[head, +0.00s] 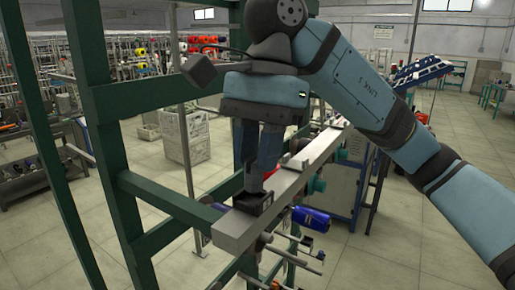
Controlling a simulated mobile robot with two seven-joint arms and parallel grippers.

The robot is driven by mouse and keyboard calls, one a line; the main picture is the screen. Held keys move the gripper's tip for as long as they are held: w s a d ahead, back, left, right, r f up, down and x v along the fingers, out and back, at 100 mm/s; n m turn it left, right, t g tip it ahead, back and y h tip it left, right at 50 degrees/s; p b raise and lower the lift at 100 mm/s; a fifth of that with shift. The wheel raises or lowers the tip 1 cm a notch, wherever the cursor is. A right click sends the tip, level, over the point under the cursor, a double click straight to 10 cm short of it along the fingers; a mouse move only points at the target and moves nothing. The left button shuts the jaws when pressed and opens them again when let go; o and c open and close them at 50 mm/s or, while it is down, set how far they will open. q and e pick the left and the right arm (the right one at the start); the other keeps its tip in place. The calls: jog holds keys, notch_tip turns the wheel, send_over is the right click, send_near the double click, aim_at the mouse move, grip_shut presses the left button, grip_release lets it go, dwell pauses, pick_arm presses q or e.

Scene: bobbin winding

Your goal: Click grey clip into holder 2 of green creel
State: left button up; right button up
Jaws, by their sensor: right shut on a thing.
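The green creel (106,140) stands at the left and centre as a frame of green posts and bars. A long pale grey beam (236,225) slants from the front centre toward the back right. My right gripper (254,186) points down at the near part of this beam. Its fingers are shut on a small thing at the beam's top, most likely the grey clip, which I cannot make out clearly. A small dark block (252,204) shows at the fingertips. I cannot tell whether the clip is seated, or which holder is number 2. My left gripper is not in view.
A blue bobbin (311,218) and several rods stick out below the beam on its right. A small red part (285,161) sits by the beam behind the gripper. A pale crate (185,137) stands on the floor behind. Open floor lies at the right.

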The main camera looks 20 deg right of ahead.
jog(key=shift+f+b, duration=0.8)
jog(key=shift+f, duration=0.15)
jog(key=o, duration=0.9)
jog(key=shift+r, duration=0.35)
jog(key=v, duration=1.3)
jog(key=shift+d+r, duration=0.1)
jog(key=shift+d, duration=0.05)
